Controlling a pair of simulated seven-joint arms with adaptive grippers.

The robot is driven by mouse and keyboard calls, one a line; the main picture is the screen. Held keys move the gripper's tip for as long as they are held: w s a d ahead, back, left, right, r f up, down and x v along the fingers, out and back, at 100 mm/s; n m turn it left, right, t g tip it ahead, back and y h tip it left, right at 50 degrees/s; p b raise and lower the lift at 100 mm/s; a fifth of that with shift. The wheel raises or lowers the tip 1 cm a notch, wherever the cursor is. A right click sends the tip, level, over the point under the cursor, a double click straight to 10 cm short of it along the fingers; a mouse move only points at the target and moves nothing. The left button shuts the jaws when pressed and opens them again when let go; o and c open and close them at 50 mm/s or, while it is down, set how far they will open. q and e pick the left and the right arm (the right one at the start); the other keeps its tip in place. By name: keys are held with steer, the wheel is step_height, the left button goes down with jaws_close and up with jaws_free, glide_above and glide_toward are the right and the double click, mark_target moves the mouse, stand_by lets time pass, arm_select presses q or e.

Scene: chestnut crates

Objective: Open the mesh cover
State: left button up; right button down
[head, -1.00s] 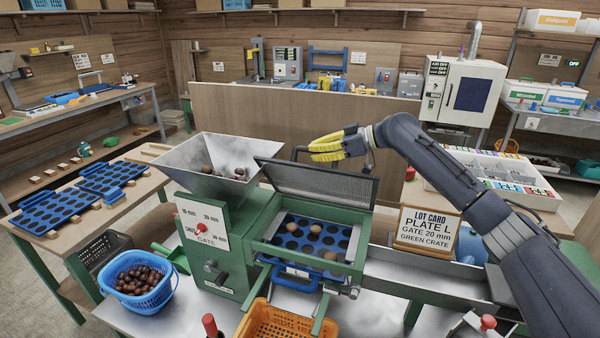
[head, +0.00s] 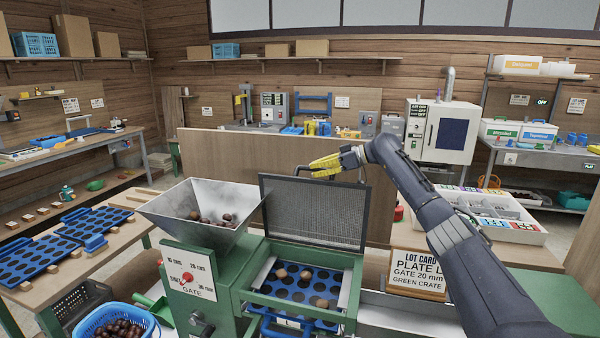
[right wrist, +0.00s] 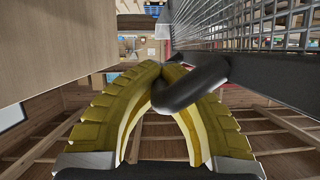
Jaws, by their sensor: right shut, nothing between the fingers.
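The mesh cover (head: 315,215) stands nearly upright at the back edge of the green sorter (head: 245,262), with the dimpled blue plate (head: 290,292) and a few chestnuts uncovered below it. The cover's dark bar handle (head: 300,170) is at its top edge. My right gripper (head: 325,167) has yellow fingers and is at the handle, above the cover's top edge. In the right wrist view its fingertips (right wrist: 165,72) meet, and the handle (right wrist: 190,88) crosses close by the right finger; contact is unclear. The mesh (right wrist: 245,30) is beside it. My left gripper is out of view.
A wooden partition (head: 225,160) stands close behind the cover. The metal hopper (head: 190,210) with chestnuts is to the left. The lot card (head: 418,272) and a white compartment box (head: 520,228) are to the right, near my right arm.

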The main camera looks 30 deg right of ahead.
steer(key=shift+d+f, duration=0.15)
steer(key=shift+f, duration=0.25)
steer(key=c, duration=1.8)
jaws_free()
steer(key=shift+d, duration=0.1)
steer(key=o, duration=0.4)
steer(key=shift+r, duration=0.2)
steer(key=shift+o, duration=0.2)
steer(key=v, duration=1.1)
steer(key=shift+s+d+r, duration=0.2)
steer(key=shift+s, duration=0.05)
